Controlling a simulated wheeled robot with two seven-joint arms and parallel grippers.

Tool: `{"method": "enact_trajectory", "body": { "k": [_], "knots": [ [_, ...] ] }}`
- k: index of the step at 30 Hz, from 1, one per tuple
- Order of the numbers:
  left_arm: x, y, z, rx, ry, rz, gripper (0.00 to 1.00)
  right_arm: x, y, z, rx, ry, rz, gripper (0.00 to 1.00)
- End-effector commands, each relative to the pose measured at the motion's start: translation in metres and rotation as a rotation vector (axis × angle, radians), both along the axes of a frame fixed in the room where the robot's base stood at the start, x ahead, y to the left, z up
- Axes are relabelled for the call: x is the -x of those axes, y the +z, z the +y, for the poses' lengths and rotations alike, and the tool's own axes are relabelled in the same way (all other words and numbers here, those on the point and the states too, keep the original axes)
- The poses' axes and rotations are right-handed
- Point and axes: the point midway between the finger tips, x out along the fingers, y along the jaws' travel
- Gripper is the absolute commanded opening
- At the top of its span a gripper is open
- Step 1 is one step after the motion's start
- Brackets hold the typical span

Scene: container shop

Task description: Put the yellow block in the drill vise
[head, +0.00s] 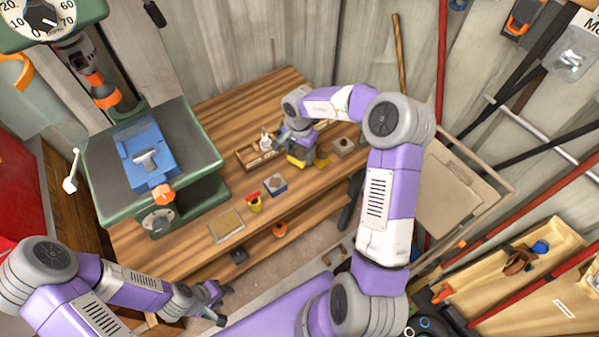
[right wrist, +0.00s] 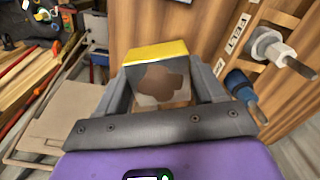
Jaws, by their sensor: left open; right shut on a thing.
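The yellow block (head: 303,160) is at the back of the wooden workbench, under my right gripper (head: 300,152). In the right wrist view the block (right wrist: 155,52) sits between the two fingers (right wrist: 165,88), which are shut on it; its top edge is yellow and the side facing the camera is grey with a brown patch. I cannot tell whether it touches the bench. The blue drill vise (head: 135,140) is on the green drill press table at the left, with a grey metal piece in its middle. My left gripper (head: 215,300) is open and empty, low in front of the bench.
A wooden rack (head: 258,156) with several tools stands beside the right gripper. A small blue-grey box (head: 275,184), a yellow-and-red item (head: 254,203) and a flat tray (head: 226,225) lie on the bench (head: 190,252). The green drill press table (head: 105,160) stands higher than the bench.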

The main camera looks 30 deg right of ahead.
Motion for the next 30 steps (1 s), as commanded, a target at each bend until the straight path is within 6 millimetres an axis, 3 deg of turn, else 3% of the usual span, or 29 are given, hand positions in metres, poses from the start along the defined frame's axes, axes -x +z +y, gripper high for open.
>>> {"method": "enact_trajectory", "body": {
  "k": [6, 11, 19, 30],
  "knots": [
    [0.0, -0.013, 0.0, 0.0, 0.0, 0.0, 0.43, 0.0, -0.034, 0.001, 0.001, 0.004, 0.0, 0.0],
    [0.0, -0.016, 0.0, 0.0, 0.0, 0.0, 0.43, -0.001, -0.044, 0.001, 0.0, 0.005, -0.004, 0.0],
    [0.0, -0.031, 0.0, 0.0, 0.0, 0.0, 0.43, 0.0, -0.083, 0.001, 0.0, 0.007, -0.001, 0.0],
    [0.0, -0.029, 0.0, 0.0, 0.0, 0.0, 0.43, 0.0, -0.088, 0.001, 0.001, 0.006, -0.003, 0.0]
  ]
}}
